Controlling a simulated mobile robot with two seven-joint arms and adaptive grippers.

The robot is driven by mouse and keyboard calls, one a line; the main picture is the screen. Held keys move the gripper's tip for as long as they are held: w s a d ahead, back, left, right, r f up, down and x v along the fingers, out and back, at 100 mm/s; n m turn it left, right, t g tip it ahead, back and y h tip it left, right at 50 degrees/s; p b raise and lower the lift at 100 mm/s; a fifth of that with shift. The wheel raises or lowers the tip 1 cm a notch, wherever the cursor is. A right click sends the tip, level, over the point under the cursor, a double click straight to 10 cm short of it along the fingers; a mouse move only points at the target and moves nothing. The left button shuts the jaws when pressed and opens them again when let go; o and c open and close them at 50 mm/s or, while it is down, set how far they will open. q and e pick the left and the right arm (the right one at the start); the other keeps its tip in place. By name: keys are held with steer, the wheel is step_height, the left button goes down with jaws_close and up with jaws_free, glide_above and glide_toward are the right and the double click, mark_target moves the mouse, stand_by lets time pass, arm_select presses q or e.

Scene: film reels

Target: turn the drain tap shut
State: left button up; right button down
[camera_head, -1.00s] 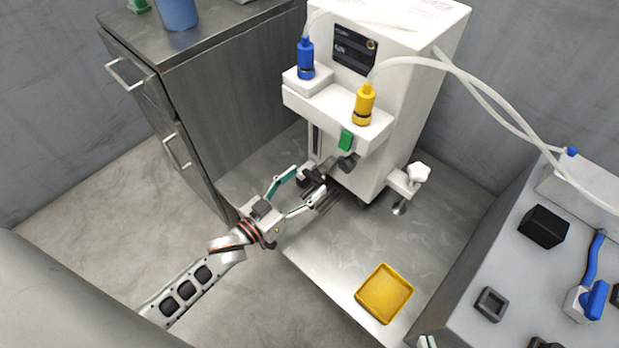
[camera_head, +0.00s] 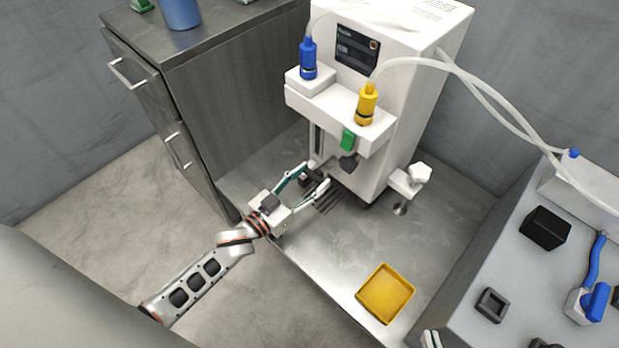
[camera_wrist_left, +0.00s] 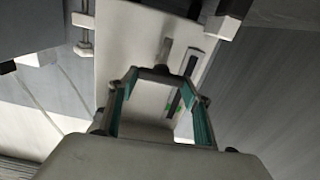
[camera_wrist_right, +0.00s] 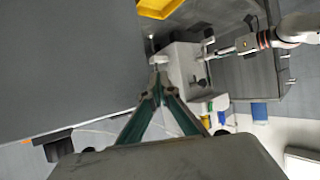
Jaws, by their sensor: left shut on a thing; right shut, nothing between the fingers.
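The drain tap appears to be the white lobed knob (camera_head: 420,173) on a short block low on the right side of the white machine (camera_head: 385,150), with a small metal spout under it. It also shows in the right wrist view (camera_wrist_right: 156,59). My left gripper (camera_head: 316,182) is low at the machine's front, away from the tap, its fingers spread on a dark part (camera_head: 309,178) there; exactly what it grips is unclear. My right gripper (camera_wrist_right: 157,82) is shut and empty. Its fingertips appear just below the knob in its wrist view; their distance is unclear. Its tip shows at the head view's bottom edge (camera_head: 431,339).
A yellow tray (camera_head: 385,294) lies on the metal surface in front of the machine. A grey bench (camera_head: 455,300) with a black block (camera_head: 545,228) stands at the right. A dark cabinet (camera_head: 230,110) stands at the left. Clear hoses run from the machine to the right.

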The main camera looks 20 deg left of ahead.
arm_select(q)
steer(key=shift+r+m, duration=0.1)
steer(key=shift+m, duration=0.3)
steer(key=o, duration=1.1)
steer(key=shift+c, duration=0.2)
steer(key=shift+o, duration=0.2)
arm_select(e)
steer(key=shift+s+d+f, duration=0.25)
steer(key=shift+s+f, duration=0.15)
steer(key=shift+f, duration=0.2)
steer(key=shift+r, duration=0.1)
arm_select(q)
steer(key=shift+s, duration=0.15)
steer(key=v, duration=1.1)
steer(key=shift+s+a, duration=0.15)
steer(key=shift+s, duration=0.25)
arm_select(e)
steer(key=shift+w, duration=0.15)
